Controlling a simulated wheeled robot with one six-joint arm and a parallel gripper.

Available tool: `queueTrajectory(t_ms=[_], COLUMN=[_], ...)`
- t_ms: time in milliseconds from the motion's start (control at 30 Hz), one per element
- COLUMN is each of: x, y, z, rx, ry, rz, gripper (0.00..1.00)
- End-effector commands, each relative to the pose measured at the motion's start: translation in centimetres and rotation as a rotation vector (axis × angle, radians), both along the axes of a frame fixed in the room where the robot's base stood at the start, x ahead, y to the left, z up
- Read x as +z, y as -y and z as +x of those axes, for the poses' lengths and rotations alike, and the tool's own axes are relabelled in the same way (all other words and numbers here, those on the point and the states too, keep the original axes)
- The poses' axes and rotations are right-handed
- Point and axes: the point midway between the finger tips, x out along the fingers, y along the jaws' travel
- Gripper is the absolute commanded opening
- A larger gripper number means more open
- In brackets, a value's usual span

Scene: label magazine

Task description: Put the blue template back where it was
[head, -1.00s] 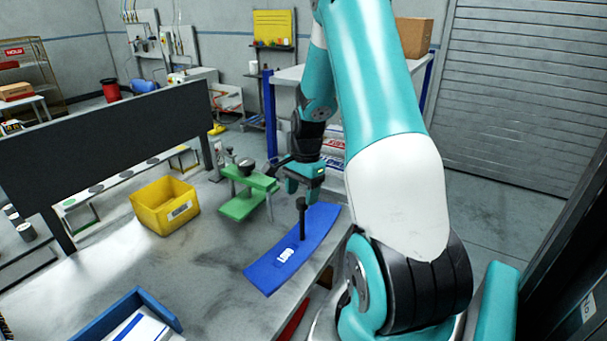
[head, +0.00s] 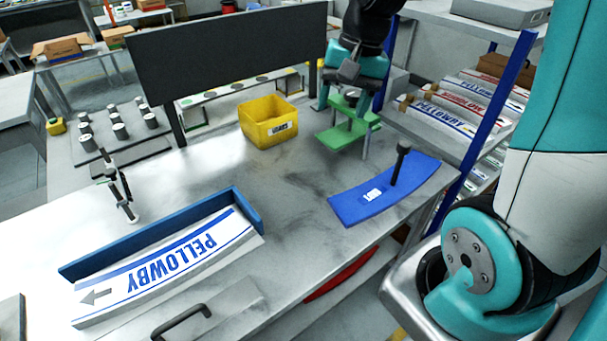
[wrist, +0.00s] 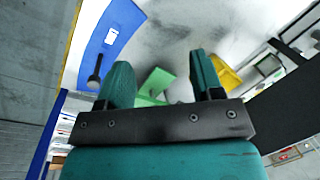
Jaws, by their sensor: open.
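The blue template (head: 375,200) is a curved blue plate with a white label and an upright black knob handle (head: 401,162). It lies flat on the metal workbench near its front right edge. In the wrist view the template (wrist: 112,22) is at upper left, with its knob (wrist: 95,78) left of the fingers. My gripper (head: 350,98) is open and empty, above or just behind the green stand (head: 345,133), apart from the template. In the wrist view the gap between my fingers (wrist: 160,72) shows the bench and part of the green stand.
A yellow bin (head: 268,128) stands left of the green stand. A blue-edged tray (head: 255,212) holds a white PELLOWBY label at front left. A dark panel (head: 220,62) stands behind. A shelf rack (head: 478,115) with labels is at right. The middle of the bench is clear.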

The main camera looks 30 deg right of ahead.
Motion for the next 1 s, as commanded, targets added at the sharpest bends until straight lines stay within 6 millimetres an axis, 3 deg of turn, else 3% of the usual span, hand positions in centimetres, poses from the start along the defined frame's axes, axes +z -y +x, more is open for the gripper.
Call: queueTrajectory(t_ms=[33,100,200,300,467,700,833,867,933,1000], x=[0.8,1.5,2.0,2.1,2.1,2.1,0.6,0.0,-0.7,-0.4], y=[-4.6,-9.6,-14.5,-17.1,-18.6,-18.6,-18.5,-18.5,-18.5,-18.5], z=[-1.8,-4.8,-9.3,-12.8,-15.1,-15.1,-15.1,-15.1,-15.1,-15.1], rx=[0.222,0.513,0.86,1.097,1.248,1.252,1.25,1.25,1.249,1.249], ry=[0.047,0.112,0.193,0.252,0.29,0.291,0.291,0.292,0.291,0.291], rz=[0.009,0.028,0.058,0.084,0.103,0.103,0.103,0.103,0.103,0.103], gripper=[0.61,0.61,0.61,0.61,0.61,0.61,0.61,0.58,0.43,0.43])
